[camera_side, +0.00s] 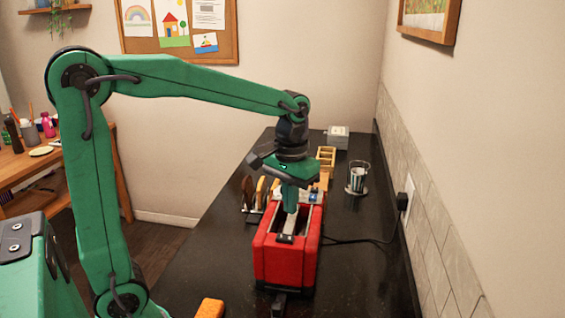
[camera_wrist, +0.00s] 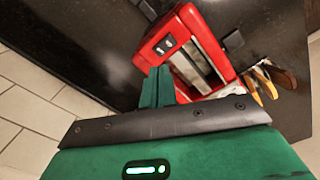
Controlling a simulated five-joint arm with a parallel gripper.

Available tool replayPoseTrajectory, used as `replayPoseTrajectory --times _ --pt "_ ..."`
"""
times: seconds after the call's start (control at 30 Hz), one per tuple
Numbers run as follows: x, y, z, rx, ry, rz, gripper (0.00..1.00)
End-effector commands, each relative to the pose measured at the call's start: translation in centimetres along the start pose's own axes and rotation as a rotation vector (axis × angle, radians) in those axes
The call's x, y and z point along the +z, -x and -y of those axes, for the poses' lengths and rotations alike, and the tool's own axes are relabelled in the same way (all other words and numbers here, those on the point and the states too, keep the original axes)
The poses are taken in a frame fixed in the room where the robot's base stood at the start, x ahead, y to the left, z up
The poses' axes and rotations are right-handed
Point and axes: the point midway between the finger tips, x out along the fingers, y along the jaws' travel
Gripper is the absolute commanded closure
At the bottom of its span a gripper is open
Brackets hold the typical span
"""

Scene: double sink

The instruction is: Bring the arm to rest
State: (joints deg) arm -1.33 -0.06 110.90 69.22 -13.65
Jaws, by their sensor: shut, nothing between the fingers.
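My gripper (camera_side: 290,208) points down over the red toaster (camera_side: 285,258) in the side view, with its green fingers shut and nothing between them. The fingertips overlap the toaster's top in this view, and I cannot tell whether they touch it. In the wrist view my gripper (camera_wrist: 159,72) shows its fingers together, in front of the toaster's edge (camera_wrist: 152,60). The toaster's long slots are visible in both views. My arm reaches across from the left with its forearm sloping gently down.
On the dark counter (camera_side: 361,250), a rack with wooden pieces (camera_side: 262,192) stands left of the toaster. A glass (camera_side: 357,178), a wooden box (camera_side: 326,157) and a grey box (camera_side: 338,137) stand behind. A cord runs to the right wall. An orange object (camera_side: 209,308) lies in front.

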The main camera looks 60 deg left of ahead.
Motion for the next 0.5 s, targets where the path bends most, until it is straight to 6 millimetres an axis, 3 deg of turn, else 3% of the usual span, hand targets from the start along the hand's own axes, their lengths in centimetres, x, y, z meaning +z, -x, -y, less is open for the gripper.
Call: replayPoseTrajectory --times 0.5 --pt "0.61 0.46 0.11 0.006 -0.011 -0.023 1.00"
